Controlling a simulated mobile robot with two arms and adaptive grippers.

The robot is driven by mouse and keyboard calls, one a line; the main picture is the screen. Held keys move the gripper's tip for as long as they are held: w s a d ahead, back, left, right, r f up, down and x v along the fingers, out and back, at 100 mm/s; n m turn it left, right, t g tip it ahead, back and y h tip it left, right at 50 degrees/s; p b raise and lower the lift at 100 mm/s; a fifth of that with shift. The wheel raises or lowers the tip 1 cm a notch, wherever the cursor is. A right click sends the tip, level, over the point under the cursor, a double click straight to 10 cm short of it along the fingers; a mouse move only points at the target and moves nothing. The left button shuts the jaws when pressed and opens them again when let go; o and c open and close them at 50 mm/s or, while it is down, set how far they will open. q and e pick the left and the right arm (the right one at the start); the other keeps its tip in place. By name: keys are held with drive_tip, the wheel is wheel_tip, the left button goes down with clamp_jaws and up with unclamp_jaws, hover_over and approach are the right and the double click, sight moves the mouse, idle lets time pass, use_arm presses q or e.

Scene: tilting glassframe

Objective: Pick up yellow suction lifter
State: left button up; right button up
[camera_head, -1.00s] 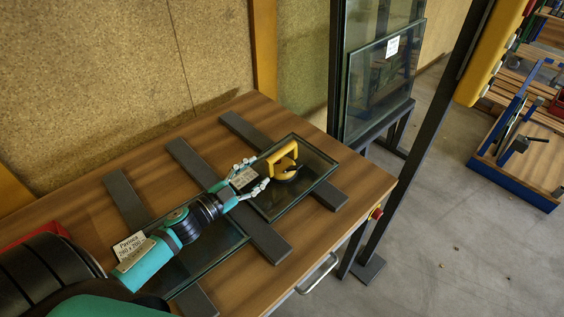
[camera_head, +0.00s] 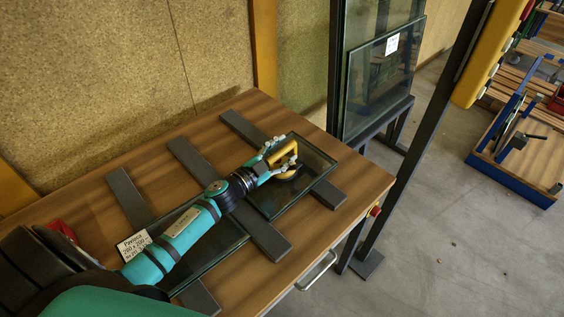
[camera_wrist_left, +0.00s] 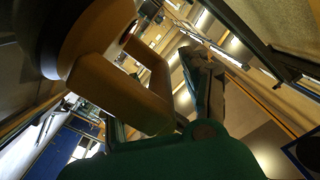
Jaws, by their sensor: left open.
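The yellow suction lifter (camera_head: 287,160) stands on a dark glass pane (camera_head: 312,177) on the wooden table. Its handle is a raised yellow loop above a dark cup. My left gripper (camera_head: 276,152) is at the handle, with its open fingers on the handle's left and upper side. It partly covers the lifter. In the left wrist view the yellow handle (camera_wrist_left: 122,88) is large and very close, with a dark finger to its right. I cannot tell whether the fingers touch the handle. My right gripper is not in view.
Another glass pane (camera_head: 222,247) lies under my left arm, with a white label (camera_head: 134,246) nearby. Dark grey strips (camera_head: 127,196) cross the table (camera_head: 90,215). A rack with upright glass (camera_head: 385,80) stands behind. A dark post rises at the table's right.

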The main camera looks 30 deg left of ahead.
use_arm(q)
drive_tip(key=shift+c, duration=0.4)
clamp_jaws()
drive_tip(key=shift+r, duration=0.15)
